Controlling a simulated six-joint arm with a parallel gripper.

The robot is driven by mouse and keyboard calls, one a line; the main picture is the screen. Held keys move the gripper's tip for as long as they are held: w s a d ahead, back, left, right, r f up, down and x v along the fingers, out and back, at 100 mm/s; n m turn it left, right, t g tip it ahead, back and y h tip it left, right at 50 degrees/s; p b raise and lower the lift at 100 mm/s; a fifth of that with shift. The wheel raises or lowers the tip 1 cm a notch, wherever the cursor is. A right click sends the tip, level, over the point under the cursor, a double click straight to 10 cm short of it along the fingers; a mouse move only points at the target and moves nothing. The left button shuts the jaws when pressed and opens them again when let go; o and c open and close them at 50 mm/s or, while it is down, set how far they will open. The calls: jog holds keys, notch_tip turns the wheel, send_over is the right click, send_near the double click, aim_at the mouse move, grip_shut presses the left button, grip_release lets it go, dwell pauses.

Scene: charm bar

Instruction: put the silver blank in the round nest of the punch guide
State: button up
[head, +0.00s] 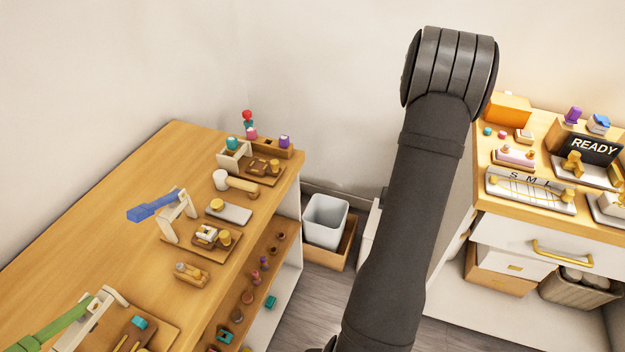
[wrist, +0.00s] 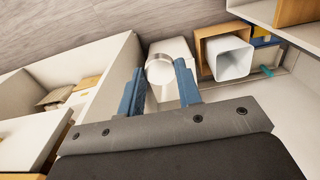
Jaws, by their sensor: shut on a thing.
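In the wrist view my gripper (wrist: 160,67) has its two blue fingers shut on the silver blank (wrist: 158,72), a bright round disc held between the fingertips. The blank is clear of any surface beneath it. In the head view my gripper and the blank are not seen; only my dark arm shows. I cannot make out the punch guide's round nest for sure. A small cream and dark fixture on a wooden board (head: 207,236) stands on the left bench and may be the guide.
The left bench (head: 110,195) also holds a blue-handled press (head: 165,208), a green-handled press (head: 70,325) and a grey plate (head: 229,213). The right counter carries a READY sign (head: 590,148) and an S M L tray (head: 530,188).

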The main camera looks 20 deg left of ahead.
jog(key=shift+d, duration=0.55)
jog(key=w+a+r+n, duration=0.4)
jog(key=a+n, duration=0.1)
jog(key=a, duration=0.4)
jog(key=w+a+r+n, duration=0.3)
jog(key=a+r+n, duration=0.15)
jog(key=a, duration=0.55)
jog(key=s+a+r+n, duration=0.2)
jog(key=a+r, duration=0.1)
jog(key=a, duration=0.5)
jog(key=s+a+r+n, duration=0.3)
jog(key=a+r, duration=0.1)
jog(key=a, duration=0.4)
jog(key=s+a+r+n, duration=0.2)
jog(key=a+r+n, duration=0.1)
jog(key=a, duration=0.5)
jog(key=shift+s+a+r, duration=0.35)
jog(key=shift+s+r, duration=0.05)
jog(key=shift+n, duration=0.25)
